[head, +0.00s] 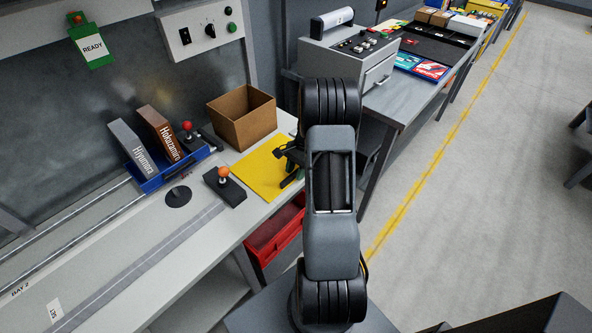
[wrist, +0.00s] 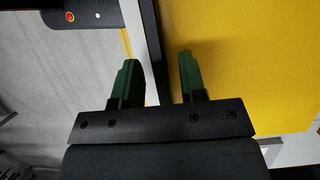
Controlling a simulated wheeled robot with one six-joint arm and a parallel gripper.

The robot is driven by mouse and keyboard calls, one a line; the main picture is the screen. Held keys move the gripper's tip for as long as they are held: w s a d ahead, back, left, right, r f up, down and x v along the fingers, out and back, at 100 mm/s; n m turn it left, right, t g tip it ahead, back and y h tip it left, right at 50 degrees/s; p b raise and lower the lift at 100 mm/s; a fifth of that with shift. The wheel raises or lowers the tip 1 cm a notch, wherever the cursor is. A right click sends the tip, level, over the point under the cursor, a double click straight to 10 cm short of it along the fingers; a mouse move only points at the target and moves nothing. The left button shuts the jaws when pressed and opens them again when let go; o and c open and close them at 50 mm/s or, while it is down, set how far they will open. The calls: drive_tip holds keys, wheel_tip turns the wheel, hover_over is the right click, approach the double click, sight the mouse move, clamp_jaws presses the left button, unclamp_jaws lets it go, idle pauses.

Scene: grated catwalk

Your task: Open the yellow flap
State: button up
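The yellow flap (head: 258,178) is a flat square panel on the light bench top, beside the open brown box. It looks lowered and flat. My gripper (head: 288,166) is at its right edge, and my arm hides part of that side. In the wrist view the flap (wrist: 250,60) fills the right side. The green fingers of my gripper (wrist: 158,78) are spread apart with a dark and pale edge strip showing between them. The right finger overlaps the flap's near border; I cannot tell whether it touches.
The brown box (head: 241,116) stands behind the flap. A joystick with an orange ball (head: 224,184) is left of it, and a blue tray (head: 157,181) with two binders is further left. A red bin (head: 275,236) hangs below the bench edge. A grey machine (head: 346,61) stands behind right.

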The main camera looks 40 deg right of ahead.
drive_tip(key=shift+c, duration=0.3)
clamp_jaws()
